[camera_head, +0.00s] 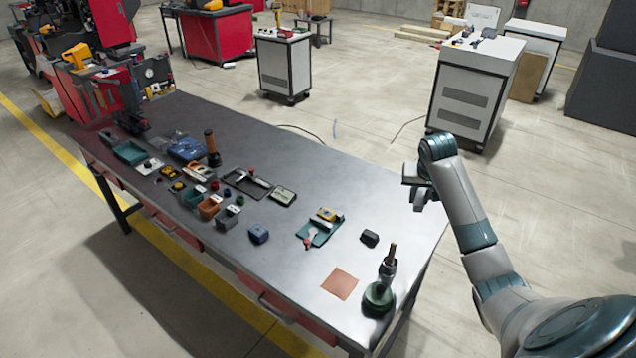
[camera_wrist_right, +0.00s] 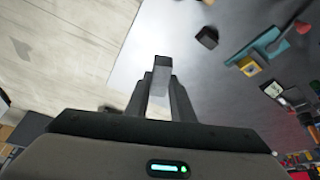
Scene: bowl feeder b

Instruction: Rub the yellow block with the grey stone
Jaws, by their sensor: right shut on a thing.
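The yellow block (camera_head: 327,214) lies in a teal fixture (camera_head: 320,233) on the table's right part. The block shows in the right wrist view too (camera_wrist_right: 249,67), right of my fingers. My right gripper (camera_head: 418,199) is raised near the table's far right edge, clear of the yellow block. My left gripper is not in view.
A dark block (camera_head: 369,238) stands on the table (camera_head: 290,170) right of the fixture. A green-based tool (camera_head: 378,296) and an orange square (camera_head: 340,284) are at the near right. Trays, bins and small parts crowd the left half. The table's far right is clear.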

